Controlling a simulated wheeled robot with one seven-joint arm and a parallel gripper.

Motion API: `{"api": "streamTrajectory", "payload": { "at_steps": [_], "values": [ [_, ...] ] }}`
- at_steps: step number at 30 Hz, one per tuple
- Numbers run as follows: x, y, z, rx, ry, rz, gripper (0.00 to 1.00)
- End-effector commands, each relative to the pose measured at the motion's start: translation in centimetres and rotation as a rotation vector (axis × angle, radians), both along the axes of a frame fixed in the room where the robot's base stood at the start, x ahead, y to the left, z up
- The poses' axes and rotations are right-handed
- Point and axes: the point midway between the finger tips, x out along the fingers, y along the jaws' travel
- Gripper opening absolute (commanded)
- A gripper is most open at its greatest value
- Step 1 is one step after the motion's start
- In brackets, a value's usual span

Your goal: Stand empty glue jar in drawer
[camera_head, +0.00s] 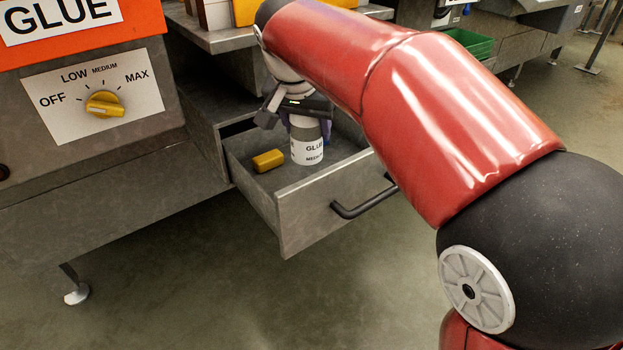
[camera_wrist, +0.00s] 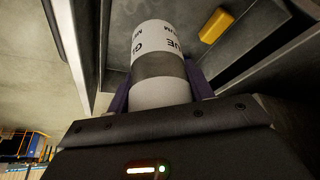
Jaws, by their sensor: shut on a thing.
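The glue jar (camera_head: 307,150) is a white cylinder with a grey band and black GLUE and MEDIUM lettering. It looks upright inside the open drawer (camera_head: 320,210). My gripper (camera_head: 305,124) is above the drawer, shut on the jar's upper part. In the wrist view the jar (camera_wrist: 158,65) sits between the two dark purple fingers. The jar's far side is hidden, and I cannot tell whether its base touches the drawer floor or whether it is empty.
A small yellow block (camera_head: 268,160) lies in the drawer, left of the jar. The drawer has a dark bar handle (camera_head: 362,203) in front. The machine at left has a yellow knob (camera_head: 104,104) and a GLUE sign (camera_head: 60,18). My arm hides the drawer's right rear part.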

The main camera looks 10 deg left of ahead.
Motion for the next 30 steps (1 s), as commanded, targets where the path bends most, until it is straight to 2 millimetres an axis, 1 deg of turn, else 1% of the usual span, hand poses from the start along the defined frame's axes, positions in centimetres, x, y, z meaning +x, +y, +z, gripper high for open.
{"api": "streamTrajectory", "payload": {
  "at_steps": [1,7,9,16,21,23,30],
  "values": [
    [-0.1,0.2,-1.1,-0.001,0.002,0.004,0.29],
    [-0.2,0.2,-4.9,0.0,0.002,0.004,0.29],
    [-0.2,0.3,-5.8,-0.001,0.002,0.005,0.29],
    [-0.1,0.2,-7.6,-0.001,0.001,0.005,0.29],
    [-0.2,0.3,-10.1,-0.001,0.002,0.005,0.29],
    [-0.2,0.3,-10.4,-0.001,0.001,0.005,0.29],
    [-0.1,0.2,-10.3,0.0,0.001,0.004,0.29]
  ]
}}
